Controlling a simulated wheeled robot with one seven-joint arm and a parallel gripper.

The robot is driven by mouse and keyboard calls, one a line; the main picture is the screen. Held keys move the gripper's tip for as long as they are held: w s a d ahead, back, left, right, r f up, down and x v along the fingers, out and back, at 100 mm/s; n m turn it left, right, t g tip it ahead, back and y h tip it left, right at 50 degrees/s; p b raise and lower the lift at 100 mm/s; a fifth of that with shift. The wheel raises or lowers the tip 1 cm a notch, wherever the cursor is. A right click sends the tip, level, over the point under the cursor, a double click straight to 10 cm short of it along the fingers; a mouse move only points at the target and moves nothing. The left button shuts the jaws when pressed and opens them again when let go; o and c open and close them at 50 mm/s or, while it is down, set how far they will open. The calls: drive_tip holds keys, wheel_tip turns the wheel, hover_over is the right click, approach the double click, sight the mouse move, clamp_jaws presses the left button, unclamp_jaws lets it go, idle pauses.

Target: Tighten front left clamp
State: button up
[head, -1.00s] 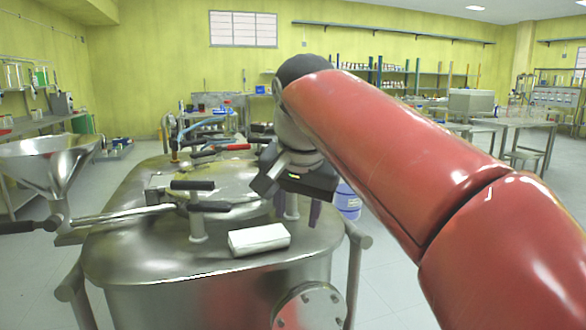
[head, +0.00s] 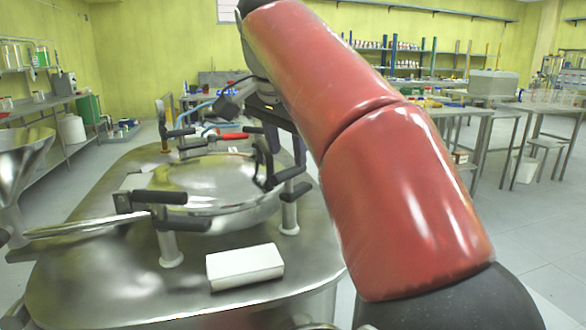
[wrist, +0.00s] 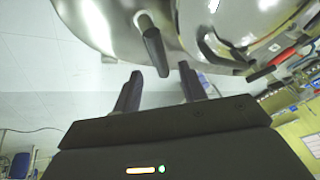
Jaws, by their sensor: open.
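The front left clamp (head: 169,240) is on the near left of the round metal lid (head: 215,180), with a metal post and black-gripped handles. A second clamp (head: 289,212) with black handles stands at the lid's front right. My gripper (wrist: 160,86) is open and empty in the wrist view. A black clamp handle (wrist: 153,50) lies just beyond and roughly between its fingertips; I cannot tell which clamp it belongs to. In the head view my gripper (head: 297,150) is above the vessel's right side, partly hidden by my red arm.
A white block (head: 245,267) lies on the vessel top (head: 110,270) near the front. A red-handled clamp (head: 232,137) is at the lid's back. A steel funnel (head: 20,150) stands at left.

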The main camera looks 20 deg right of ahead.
sight(290, 169)
drive_tip(key=x, duration=0.6)
drive_tip(key=shift+f, duration=0.3)
clamp_jaws()
